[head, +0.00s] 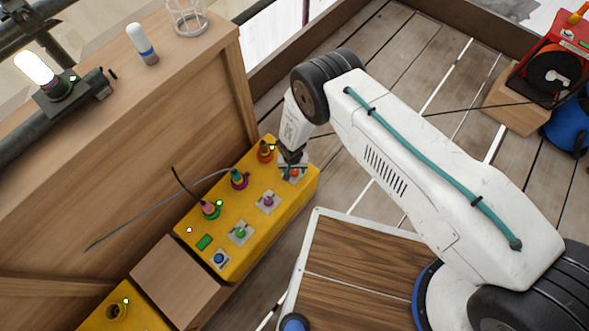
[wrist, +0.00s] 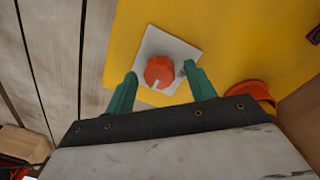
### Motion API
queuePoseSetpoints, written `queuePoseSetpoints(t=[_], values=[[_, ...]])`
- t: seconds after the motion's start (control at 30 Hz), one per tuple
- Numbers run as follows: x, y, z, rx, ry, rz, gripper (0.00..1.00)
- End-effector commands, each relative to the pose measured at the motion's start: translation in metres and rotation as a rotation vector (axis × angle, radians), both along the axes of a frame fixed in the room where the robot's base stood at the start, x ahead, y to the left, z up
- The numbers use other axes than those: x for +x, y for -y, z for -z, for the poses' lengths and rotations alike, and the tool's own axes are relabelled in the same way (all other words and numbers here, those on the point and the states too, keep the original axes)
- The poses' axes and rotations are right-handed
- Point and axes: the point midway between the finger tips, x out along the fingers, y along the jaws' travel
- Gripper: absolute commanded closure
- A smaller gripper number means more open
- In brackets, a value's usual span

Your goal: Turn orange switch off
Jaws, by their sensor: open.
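The orange switch (wrist: 159,72) is a round knob with a white pointer line, on a pale square plate (wrist: 152,44) on the yellow box. In the head view the orange switch (head: 294,172) sits at the far right end of the yellow box (head: 240,262), partly beside my gripper. My gripper (wrist: 158,84) is open, with one green finger on each side of the knob. The right finger lies near a small metal piece on the plate. I cannot tell whether either finger touches the knob. In the head view my gripper (head: 291,160) reaches down over the plate.
An orange connector (head: 265,151) stands behind the switch; it also shows in the wrist view (wrist: 252,92). A purple knob (head: 268,202), a green knob (head: 240,233) and a blue button (head: 220,258) line the box. A lit lamp (head: 36,68) is on the left. A wooden wall stands behind.

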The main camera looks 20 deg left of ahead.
Motion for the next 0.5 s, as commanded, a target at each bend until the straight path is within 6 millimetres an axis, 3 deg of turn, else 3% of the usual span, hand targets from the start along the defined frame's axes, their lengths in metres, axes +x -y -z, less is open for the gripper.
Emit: queuePoseSetpoints(t=[0.13, 0.3, 0.5], values=[[-0.0001, 0.0001, -0.0001, 0.0, 0.0, 0.0, 0.48], [-0.0002, 0.0001, -0.0002, 0.0, 0.0, 0.0, 0.9], [-0.0004, 0.0012, -0.0002, -0.001, -0.001, -0.006, 0.9]])
